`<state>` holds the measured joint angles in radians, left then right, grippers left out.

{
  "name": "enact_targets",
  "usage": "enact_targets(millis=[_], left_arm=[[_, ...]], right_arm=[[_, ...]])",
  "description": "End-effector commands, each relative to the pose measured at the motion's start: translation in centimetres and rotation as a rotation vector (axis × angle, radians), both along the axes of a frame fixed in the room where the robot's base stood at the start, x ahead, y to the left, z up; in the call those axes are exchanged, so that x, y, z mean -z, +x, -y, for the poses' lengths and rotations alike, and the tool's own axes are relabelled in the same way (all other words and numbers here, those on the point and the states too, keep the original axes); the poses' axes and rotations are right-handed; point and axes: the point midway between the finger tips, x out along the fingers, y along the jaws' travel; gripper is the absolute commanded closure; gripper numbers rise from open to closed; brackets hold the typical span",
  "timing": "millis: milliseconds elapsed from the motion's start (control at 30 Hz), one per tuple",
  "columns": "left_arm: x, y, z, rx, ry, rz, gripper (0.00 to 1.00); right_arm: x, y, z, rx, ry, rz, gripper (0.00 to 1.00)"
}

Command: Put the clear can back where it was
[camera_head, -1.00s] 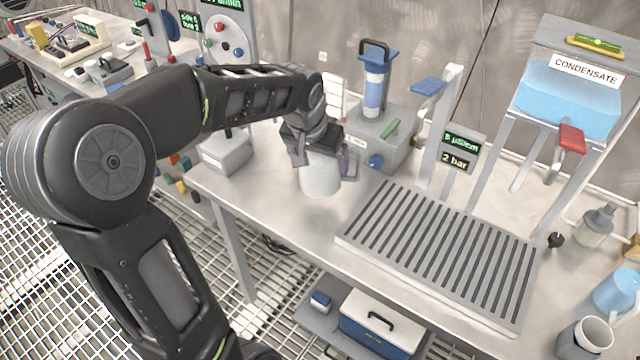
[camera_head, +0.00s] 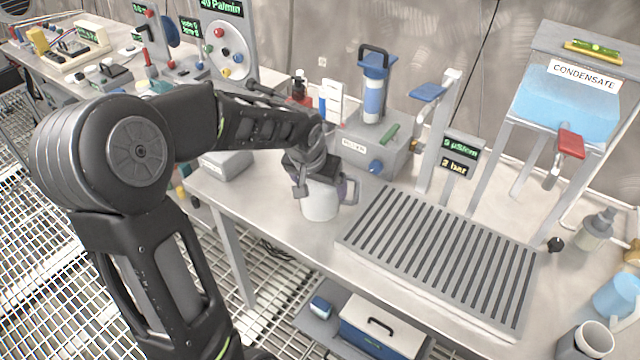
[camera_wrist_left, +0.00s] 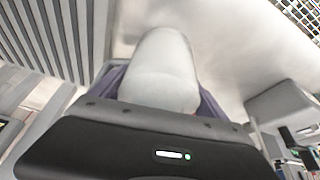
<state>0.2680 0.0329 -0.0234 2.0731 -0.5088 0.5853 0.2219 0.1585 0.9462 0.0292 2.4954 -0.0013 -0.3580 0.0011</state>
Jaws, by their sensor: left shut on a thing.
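The clear can (camera_head: 321,205) is a pale, translucent vessel with a grey handle (camera_head: 352,190) on its right. My left gripper (camera_head: 318,178) comes down over its top and is shut on it. The can looks about upright, between the bench's front edge and the blue-topped filter unit, just left of the slotted grate. I cannot tell whether its base touches the bench. In the left wrist view the can (camera_wrist_left: 162,72) fills the space between the purple-grey fingers. My right gripper is not in view.
The slotted drain grate (camera_head: 440,255) lies right of the can. The filter unit (camera_head: 374,95) and a tap post (camera_head: 437,130) stand behind. The condensate tank (camera_head: 565,95) is at the back right. A grey box (camera_head: 226,162) sits left. Cups stand at the far right.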

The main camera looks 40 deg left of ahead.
Motion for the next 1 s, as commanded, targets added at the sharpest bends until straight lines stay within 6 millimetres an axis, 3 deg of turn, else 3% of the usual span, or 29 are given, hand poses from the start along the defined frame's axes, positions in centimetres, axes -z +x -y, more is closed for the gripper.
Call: enact_targets(millis=[167, 200, 367, 767, 1000], left_arm=[[0.3, 0.0, 0.0, 0.000, 0.000, 0.002, 0.73], [0.4, 0.0, 0.0, 0.000, 0.000, 0.000, 0.14], [0.3, 0.0, 0.0, 0.000, 0.000, 0.000, 0.01], [-0.4, 0.0, 0.0, 0.000, 0.000, 0.002, 0.00], [-3.7, -1.3, 0.3, 0.000, 0.002, 0.006, 0.00]], right_arm=[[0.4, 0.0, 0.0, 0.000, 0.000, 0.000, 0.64], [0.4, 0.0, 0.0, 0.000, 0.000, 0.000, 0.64], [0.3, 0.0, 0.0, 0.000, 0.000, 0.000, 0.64], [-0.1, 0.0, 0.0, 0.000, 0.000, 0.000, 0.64], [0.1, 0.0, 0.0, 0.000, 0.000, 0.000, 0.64]])
